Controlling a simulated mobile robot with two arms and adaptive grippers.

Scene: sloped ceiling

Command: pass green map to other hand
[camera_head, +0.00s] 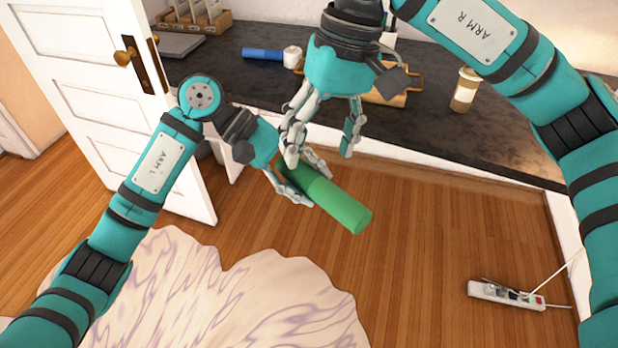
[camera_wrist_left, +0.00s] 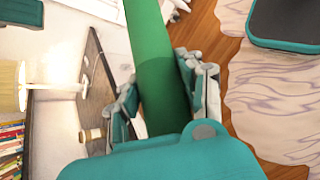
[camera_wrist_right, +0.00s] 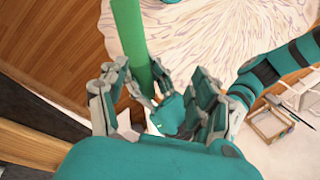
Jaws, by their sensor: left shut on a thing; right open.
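The green map (camera_head: 338,204) is a rolled green tube, held tilted above the floor in front of the counter. My left gripper (camera_head: 301,186) is shut on its upper-left part, and its longer end sticks out to the lower right. In the left wrist view the green map (camera_wrist_left: 150,45) runs between the fingers. My right gripper (camera_head: 322,145) is open and points down just above the map's held end. In the right wrist view the green map (camera_wrist_right: 130,35) shows beyond the open fingers, toward the left side. I cannot tell whether the right fingers touch it.
The dark counter (camera_head: 430,125) behind holds a blue roll (camera_head: 262,54), a white cup (camera_head: 292,57) and a coffee cup (camera_head: 465,89). A white door (camera_head: 105,95) stands at left. A power strip (camera_head: 505,295) and a pale rug (camera_head: 230,300) lie on the floor.

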